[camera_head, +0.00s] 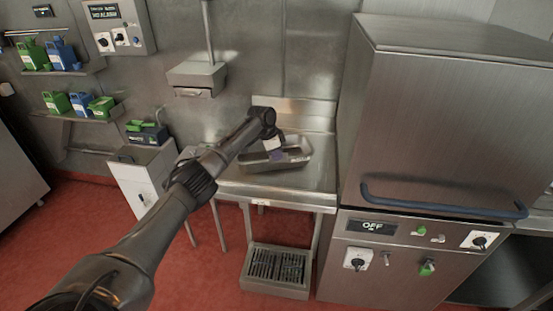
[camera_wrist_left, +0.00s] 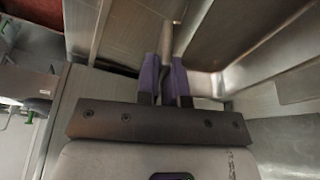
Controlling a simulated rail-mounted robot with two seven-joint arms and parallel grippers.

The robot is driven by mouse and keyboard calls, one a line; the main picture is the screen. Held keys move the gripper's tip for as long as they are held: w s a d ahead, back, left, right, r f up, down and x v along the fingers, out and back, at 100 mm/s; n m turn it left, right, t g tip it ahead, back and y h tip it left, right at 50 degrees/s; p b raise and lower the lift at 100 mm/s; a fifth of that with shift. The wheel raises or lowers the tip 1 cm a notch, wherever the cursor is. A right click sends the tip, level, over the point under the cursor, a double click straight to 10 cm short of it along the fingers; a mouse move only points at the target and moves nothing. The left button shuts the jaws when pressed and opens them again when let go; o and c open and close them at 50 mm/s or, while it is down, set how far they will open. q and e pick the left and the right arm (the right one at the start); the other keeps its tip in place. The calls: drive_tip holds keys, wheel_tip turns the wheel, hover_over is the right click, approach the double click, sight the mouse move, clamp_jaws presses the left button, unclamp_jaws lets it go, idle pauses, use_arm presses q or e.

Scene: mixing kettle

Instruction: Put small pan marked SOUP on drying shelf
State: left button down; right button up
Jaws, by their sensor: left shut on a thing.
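A small rectangular steel pan (camera_head: 296,152) is on or just above the steel table (camera_head: 300,188) in the head view; I cannot tell whether it touches the top. No SOUP marking can be read on it. My left gripper (camera_head: 276,155) reaches the pan's near left part from above. In the left wrist view, its purple fingers (camera_wrist_left: 166,80) are closed around a thin metal edge of the pan, whose steel walls (camera_wrist_left: 245,35) fill the upper right. My right gripper is not in view. I cannot tell which surface is the drying shelf.
A large steel hood machine (camera_head: 440,120) with a blue handle and an OFF display stands right of the table. A wall-mounted steel box (camera_head: 197,78) hangs behind. Wall shelves with green and blue containers (camera_head: 80,103) are at left. A grated floor unit (camera_head: 277,267) sits below the table.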

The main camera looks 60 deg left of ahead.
use_arm(q)
drive_tip(key=shift+f, duration=0.7)
drive_tip(key=c, duration=1.7)
unclamp_jaws()
drive_tip(key=shift+f, duration=0.1)
drive_tip(key=o, duration=0.5)
drive_tip(key=shift+c, duration=0.2)
